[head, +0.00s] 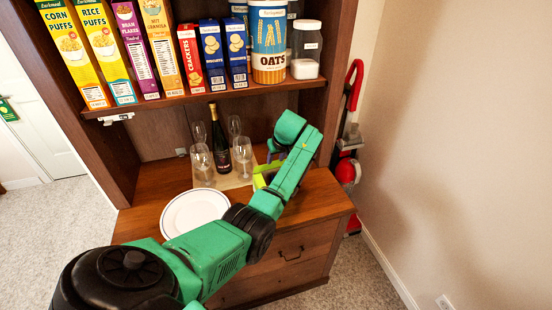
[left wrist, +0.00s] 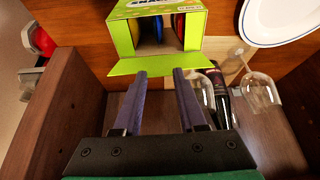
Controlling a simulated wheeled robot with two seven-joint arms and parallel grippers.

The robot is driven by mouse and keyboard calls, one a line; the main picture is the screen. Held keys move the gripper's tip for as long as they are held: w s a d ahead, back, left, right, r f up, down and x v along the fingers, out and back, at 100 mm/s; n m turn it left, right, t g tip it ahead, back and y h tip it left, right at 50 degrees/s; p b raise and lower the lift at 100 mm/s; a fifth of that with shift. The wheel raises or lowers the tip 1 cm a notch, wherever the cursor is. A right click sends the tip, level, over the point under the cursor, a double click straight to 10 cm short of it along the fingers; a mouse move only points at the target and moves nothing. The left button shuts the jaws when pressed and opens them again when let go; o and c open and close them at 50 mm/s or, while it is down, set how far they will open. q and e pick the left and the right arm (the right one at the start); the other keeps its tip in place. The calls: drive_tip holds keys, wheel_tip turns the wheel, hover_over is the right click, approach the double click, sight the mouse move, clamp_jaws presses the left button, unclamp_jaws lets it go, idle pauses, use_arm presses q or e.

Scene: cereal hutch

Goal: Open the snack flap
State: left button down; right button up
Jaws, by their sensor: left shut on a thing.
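The green snack box (left wrist: 190,32) lies at the top of the left wrist view, with its opening facing me and blue, red and yellow items inside. Its bright green flap (left wrist: 158,64) is swung outward from the lower edge of the opening. In the head view, the box (head: 261,180) shows only partly on the counter behind my left forearm. My right gripper is not in view.
A white plate (head: 194,213) sits on the wooden counter (head: 150,215). A dark bottle (head: 221,150) and several stemmed glasses stand on a tray close left of the box. Above, a shelf (head: 180,100) holds cereal boxes and an oats canister.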

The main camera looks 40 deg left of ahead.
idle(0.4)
use_arm(q)
drive_tip(key=shift+c, duration=2.2)
unclamp_jaws()
